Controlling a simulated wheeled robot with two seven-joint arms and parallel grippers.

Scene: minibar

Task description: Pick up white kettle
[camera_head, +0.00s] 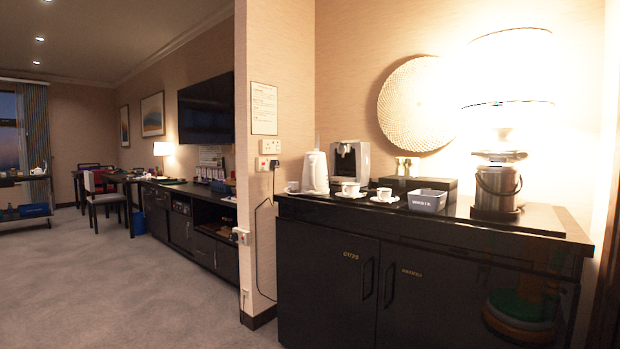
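The white kettle (315,172) stands upright at the left end of the black minibar counter (450,226). It is next to a cup on a saucer and left of a coffee machine (350,163). Neither of my grippers is in the head view, so nothing of mine touches the kettle.
Cups on saucers (384,196), a grey box (427,201) and a metal ice bucket (497,187) stand on the counter. Two black cabinet doors (328,285) are below. A cord hangs from the wall socket on the left. Carpeted floor (110,290) is open at left.

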